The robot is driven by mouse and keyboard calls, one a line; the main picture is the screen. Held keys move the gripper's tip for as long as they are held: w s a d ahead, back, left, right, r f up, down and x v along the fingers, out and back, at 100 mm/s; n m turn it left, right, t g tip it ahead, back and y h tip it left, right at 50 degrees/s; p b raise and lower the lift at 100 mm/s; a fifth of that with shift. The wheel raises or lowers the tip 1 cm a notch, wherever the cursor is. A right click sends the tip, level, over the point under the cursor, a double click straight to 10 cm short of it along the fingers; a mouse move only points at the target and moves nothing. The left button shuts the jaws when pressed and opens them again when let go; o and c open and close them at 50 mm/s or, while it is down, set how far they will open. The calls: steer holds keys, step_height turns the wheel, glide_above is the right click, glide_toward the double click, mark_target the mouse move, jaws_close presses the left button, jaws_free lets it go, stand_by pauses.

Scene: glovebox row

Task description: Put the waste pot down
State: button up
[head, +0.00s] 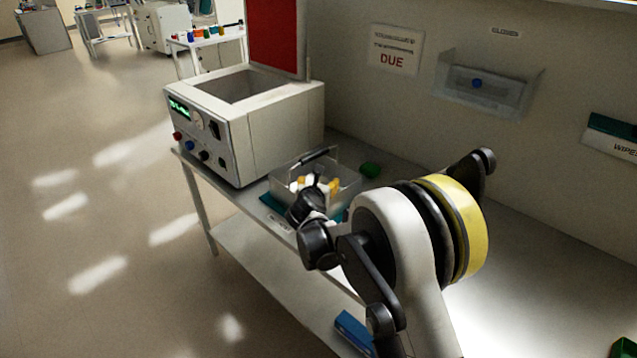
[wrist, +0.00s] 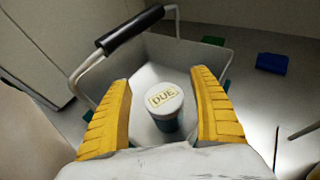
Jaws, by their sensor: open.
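The waste pot (wrist: 165,108) has a white lid marked "DUE" and a dark teal body. In the wrist view it stands upright inside a grey, open-topped carrier (wrist: 198,55) with a black-gripped handle (wrist: 130,30). My gripper (wrist: 163,80) is open, with one yellow finger on each side of the pot. Gaps show between both fingers and the lid. In the head view my gripper (head: 317,185) is down in the carrier (head: 347,190), and my arm hides part of it.
A white benchtop unit with an open top (head: 275,130) stands close left of the carrier. A green item (head: 370,169) lies behind it on the bench. A blue item (wrist: 271,63) shows at the wrist view's right. A clear wall holder (head: 490,85) hangs above.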

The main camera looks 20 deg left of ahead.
steer(key=p+v, duration=0.2)
steer(key=v, duration=0.9)
steer(key=shift+s+p, duration=0.2)
steer(key=shift+p, duration=0.15)
steer(key=d+r+m+g+h, duration=0.1)
steer(key=d+r+m, duration=0.45)
steer(key=d, duration=0.45)
steer(key=d+r+m+g+h, duration=0.1)
steer(key=d+r+m+h, duration=0.1)
steer(key=d+r+m, duration=0.55)
steer(key=s+d+r+m+g, duration=0.1)
steer(key=s+d+m, duration=0.35)
steer(key=d, duration=0.35)
steer(key=s+d+r+m+g, duration=0.1)
steer(key=s+d+m, duration=0.3)
steer(key=d, duration=0.5)
steer(key=s+d+f+m+g, duration=0.1)
steer(key=s+d+m, duration=0.4)
steer(key=s+m, duration=0.3)
steer(key=s+d+f+m+g, duration=0.1)
steer(key=s+d+m, duration=0.4)
steer(key=s+m, duration=0.4)
steer(key=shift+s+d+f, duration=0.35)
steer(key=shift+s+d, duration=0.05)
steer(key=shift+s, duration=0.5)
